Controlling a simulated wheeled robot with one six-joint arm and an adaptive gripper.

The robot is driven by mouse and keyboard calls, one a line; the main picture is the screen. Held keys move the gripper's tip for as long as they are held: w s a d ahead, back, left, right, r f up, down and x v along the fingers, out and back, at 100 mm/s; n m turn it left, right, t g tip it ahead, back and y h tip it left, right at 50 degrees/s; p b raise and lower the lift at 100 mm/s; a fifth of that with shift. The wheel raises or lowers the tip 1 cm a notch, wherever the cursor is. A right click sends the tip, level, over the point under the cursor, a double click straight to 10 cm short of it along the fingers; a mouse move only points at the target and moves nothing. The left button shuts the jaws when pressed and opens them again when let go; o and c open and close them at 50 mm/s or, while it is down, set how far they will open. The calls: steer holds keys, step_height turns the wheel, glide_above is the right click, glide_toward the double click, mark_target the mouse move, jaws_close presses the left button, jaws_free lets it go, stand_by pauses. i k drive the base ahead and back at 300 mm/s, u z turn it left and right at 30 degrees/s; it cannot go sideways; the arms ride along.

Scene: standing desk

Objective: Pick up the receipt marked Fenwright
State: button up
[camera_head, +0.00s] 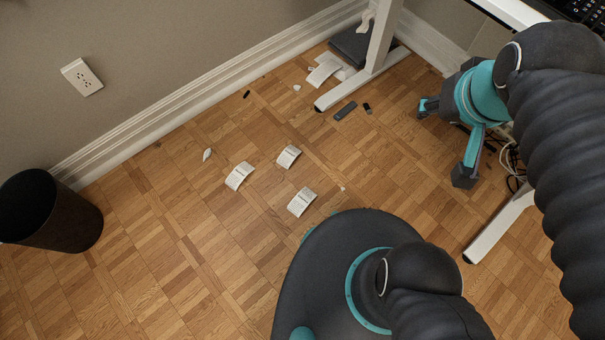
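Three small white receipts lie apart on the wooden floor, slightly curled: a left one (239,176), an upper right one (288,156) and a lower right one (301,202). Each carries dark print too small to read, so I cannot tell which is marked Fenwright. My gripper (447,142) is at the upper right, its two fingers spread wide with nothing between them. It is well to the right of the receipts and touches none of them.
A black bin (50,212) stands at the left by the wall. White papers (325,70) lie by the white desk leg (382,35), near a dark box (352,45). A dark stick-like object (345,110) and small scraps lie nearby. Cables (512,160) lie at right.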

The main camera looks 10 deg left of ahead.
mark_target(289, 156)
steer(key=u, duration=0.4)
steer(key=k, duration=0.35)
steer(key=u, duration=0.75)
steer(key=i, duration=0.5)
steer(key=z, duration=0.05)
